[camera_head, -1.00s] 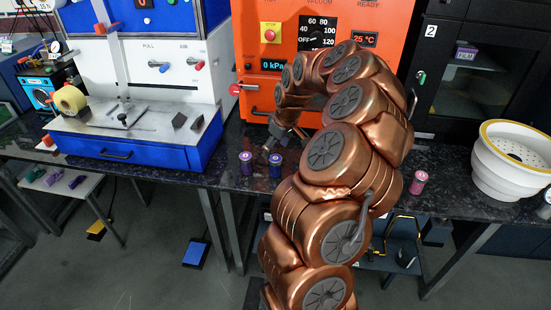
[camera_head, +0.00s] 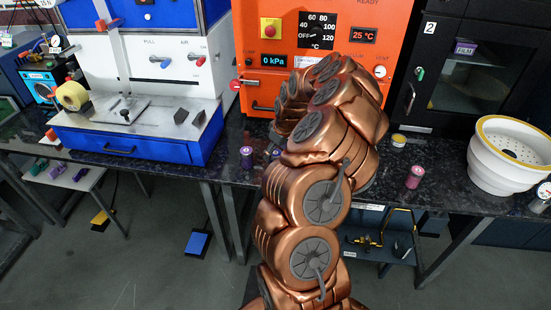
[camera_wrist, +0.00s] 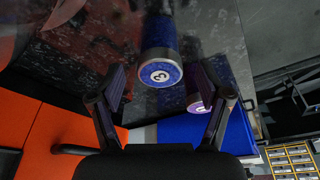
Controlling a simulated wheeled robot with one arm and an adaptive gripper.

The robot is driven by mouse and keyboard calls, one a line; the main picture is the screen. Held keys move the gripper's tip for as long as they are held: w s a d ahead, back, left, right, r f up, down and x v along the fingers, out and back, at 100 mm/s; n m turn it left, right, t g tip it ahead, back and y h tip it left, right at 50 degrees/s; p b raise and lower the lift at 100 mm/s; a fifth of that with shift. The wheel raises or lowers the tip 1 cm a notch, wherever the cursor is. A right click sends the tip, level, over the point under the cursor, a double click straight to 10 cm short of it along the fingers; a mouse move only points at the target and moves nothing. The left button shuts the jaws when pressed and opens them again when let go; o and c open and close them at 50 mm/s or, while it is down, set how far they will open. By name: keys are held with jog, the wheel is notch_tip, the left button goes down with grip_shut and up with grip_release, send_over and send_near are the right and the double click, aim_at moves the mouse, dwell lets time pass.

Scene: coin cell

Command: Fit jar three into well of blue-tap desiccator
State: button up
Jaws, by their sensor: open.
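Jar three is the blue jar (camera_wrist: 160,55), with a "3" on its pale end, between and ahead of the finger tips in the wrist view. In the head view only a sliver of a blue jar (camera_head: 276,154) shows beside my arm. My gripper (camera_wrist: 167,82) is open, its fingers apart, with no visible hold on the jar. In the head view my arm hides it. A purple jar (camera_wrist: 198,93) lies behind the right finger in the wrist view; it stands on the bench in the head view (camera_head: 247,157). No blue tap is discernible.
A white yellow-rimmed vessel (camera_head: 480,160) with a perforated plate stands at the bench's right. The orange oven (camera_head: 253,85) and blue-white press (camera_head: 120,147) stand behind.

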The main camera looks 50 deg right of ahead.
jog(key=shift+w+f, duration=0.25)
jog(key=shift+f, duration=0.45)
jog(key=c, duration=1.5)
jog(key=shift+o, duration=0.2)
